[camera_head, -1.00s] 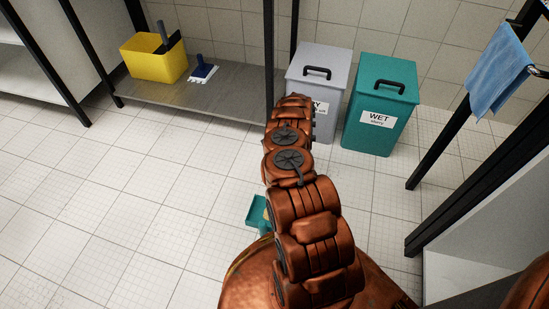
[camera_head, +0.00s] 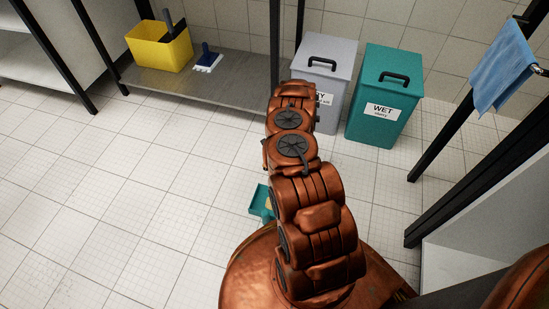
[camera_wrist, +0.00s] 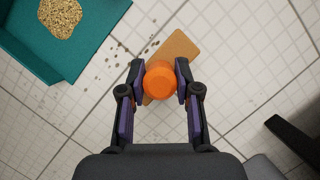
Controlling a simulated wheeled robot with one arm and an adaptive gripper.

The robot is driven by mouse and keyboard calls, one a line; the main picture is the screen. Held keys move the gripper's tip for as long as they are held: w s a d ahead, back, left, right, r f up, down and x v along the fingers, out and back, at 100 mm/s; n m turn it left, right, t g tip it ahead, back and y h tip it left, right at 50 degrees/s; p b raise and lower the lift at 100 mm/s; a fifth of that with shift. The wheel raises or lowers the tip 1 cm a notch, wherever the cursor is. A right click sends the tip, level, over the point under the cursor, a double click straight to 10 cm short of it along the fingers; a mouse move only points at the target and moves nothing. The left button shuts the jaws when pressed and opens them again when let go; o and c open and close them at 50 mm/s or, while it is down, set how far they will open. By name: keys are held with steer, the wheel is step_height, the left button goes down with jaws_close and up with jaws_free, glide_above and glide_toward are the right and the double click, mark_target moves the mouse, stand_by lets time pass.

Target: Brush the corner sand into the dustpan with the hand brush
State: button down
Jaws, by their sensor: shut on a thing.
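In the wrist view my gripper (camera_wrist: 160,85) is shut on the orange handle (camera_wrist: 161,83) of the hand brush, seen end-on. The brush's tan block (camera_wrist: 178,48) shows beyond the fingers, slanting up to the right; its bristles are hidden. The teal dustpan (camera_wrist: 92,50) lies on the floor at the upper left, apart from the brush, with a pile of tan sand (camera_wrist: 61,17) in it. Scattered dark grains (camera_wrist: 118,60) lie on the tiles between dustpan and brush. In the head view part of the dustpan (camera_head: 258,203) shows beside my arm, which hides the gripper and brush.
A grey bin (camera_head: 325,65) and a teal bin marked WET (camera_head: 385,92) stand by the wall. A low shelf (camera_head: 235,88) holds a yellow bucket (camera_head: 158,52) and a blue-and-white brush (camera_head: 207,60). A black-framed rack stands at right. The left floor is clear.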

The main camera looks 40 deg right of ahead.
steer(key=shift+s+a, duration=0.1)
steer(key=shift+s+a+r, duration=0.1)
steer(key=shift+s+a, duration=0.3)
steer(key=shift+a, duration=0.3)
steer(key=shift+s+a, duration=0.65)
steer(key=shift+a, duration=0.25)
steer(key=shift+s+a, duration=0.65)
steer(key=shift+a, duration=0.2)
step_height(320, 180, up, 3)
steer(key=shift+f+p, duration=0.2)
steer(key=shift+p, duration=0.75)
